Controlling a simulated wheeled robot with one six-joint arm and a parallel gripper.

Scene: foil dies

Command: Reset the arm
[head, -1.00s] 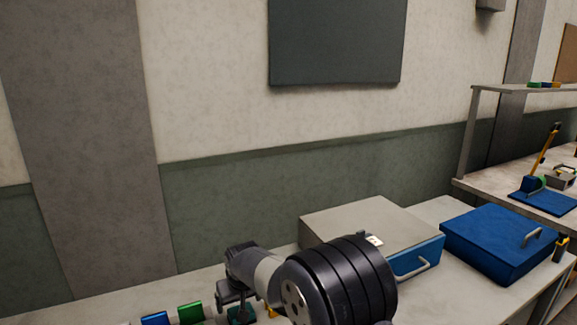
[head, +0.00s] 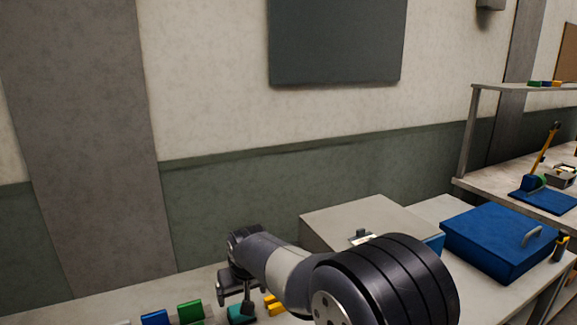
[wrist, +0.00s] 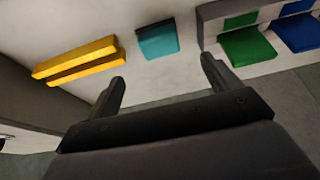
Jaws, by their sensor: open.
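My gripper (head: 238,293) is in the head view at the lower middle, above the bench and near a teal block (head: 242,314). In the wrist view my gripper (wrist: 163,70) has its two fingers spread with nothing between them. The teal block (wrist: 158,40) lies beyond the fingertips on the pale bench, apart from them. Two yellow bars (wrist: 75,60) lie to its left; yellow also shows in the head view (head: 273,304), partly hidden by my arm.
A green block (head: 190,312) and a blue block (head: 155,318) stand left of my gripper. A grey box (head: 345,218) with a mostly hidden blue front is behind my arm. A blue case (head: 500,240) with a handle stands right. A dark panel (head: 336,40) hangs on the wall.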

